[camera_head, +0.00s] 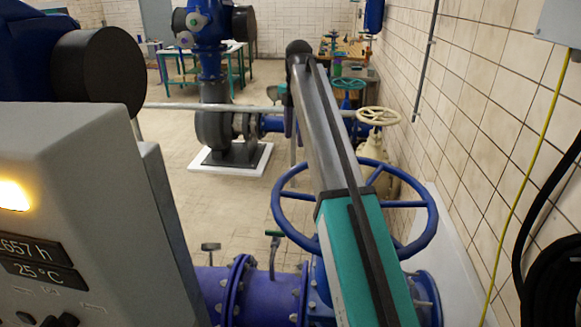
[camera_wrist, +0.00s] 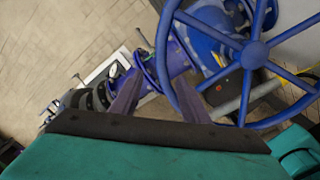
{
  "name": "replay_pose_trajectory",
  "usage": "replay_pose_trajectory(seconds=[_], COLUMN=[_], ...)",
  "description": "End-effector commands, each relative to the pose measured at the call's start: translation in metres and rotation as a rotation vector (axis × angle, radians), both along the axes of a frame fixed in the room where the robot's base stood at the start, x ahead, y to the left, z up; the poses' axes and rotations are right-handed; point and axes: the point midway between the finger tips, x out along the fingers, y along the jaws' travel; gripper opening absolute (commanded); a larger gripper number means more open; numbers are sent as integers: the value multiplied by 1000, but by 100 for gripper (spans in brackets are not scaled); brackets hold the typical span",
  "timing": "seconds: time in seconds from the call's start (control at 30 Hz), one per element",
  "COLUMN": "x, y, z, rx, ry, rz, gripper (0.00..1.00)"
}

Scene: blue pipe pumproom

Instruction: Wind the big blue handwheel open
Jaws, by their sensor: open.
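The big blue handwheel (camera_head: 433,215) lies roughly level low in the head view, partly hidden behind my arm. In the wrist view its hub (camera_wrist: 254,55) and several spokes fill the upper right. My gripper (camera_wrist: 158,78) is open, with its two fingers reaching up from the lower middle of the wrist view. The left part of the wheel's rim passes near the fingertips, closest to the right finger. I cannot tell whether they touch. No grip on the rim shows.
A blue flanged pipe (camera_head: 265,293) runs below the wheel. A smaller cream handwheel (camera_head: 378,116) stands beyond it by the tiled wall (camera_head: 475,80) at right. A grey control cabinet (camera_head: 90,220) blocks the left foreground. Open floor (camera_head: 165,145) lies between the cabinet and pump.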

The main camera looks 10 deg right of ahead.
Motion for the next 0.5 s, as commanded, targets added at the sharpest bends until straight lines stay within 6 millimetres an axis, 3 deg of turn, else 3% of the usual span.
replay_pose_trajectory(seconds=[0.5], x=[2], y=[1], z=[-63], rx=[0], ry=[2], rz=[-1], gripper=[42])
